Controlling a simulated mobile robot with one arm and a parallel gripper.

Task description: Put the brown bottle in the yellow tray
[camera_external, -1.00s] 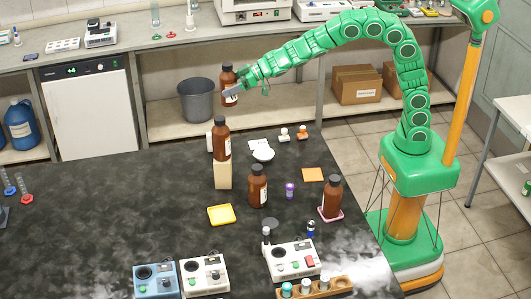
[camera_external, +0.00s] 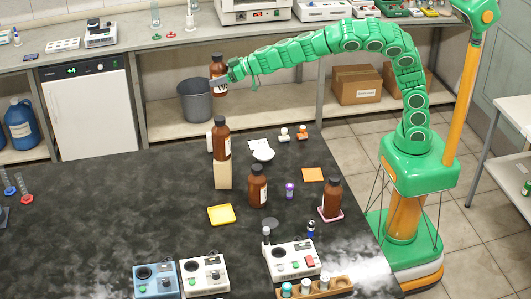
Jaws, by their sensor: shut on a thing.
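A brown bottle (camera_external: 217,66) with a black cap and pale label is held upright in the air by my gripper (camera_external: 222,83), which is shut on it. It appears above the far part of the dark bench, in front of the grey bin in the picture. The small yellow tray (camera_external: 221,215) lies flat and empty near the middle of the bench. Other brown bottles stand on the bench: one on a wooden block (camera_external: 221,140), one directly on the bench top (camera_external: 258,187), and one on a pink tray (camera_external: 332,196).
The tall bottle on its block stands between the held bottle and the yellow tray in the picture. A white dish (camera_external: 263,154), a purple-capped vial (camera_external: 290,190) and an orange square (camera_external: 313,175) are nearby. Instruments (camera_external: 292,261) line the front. The bench left of the tray is clear.

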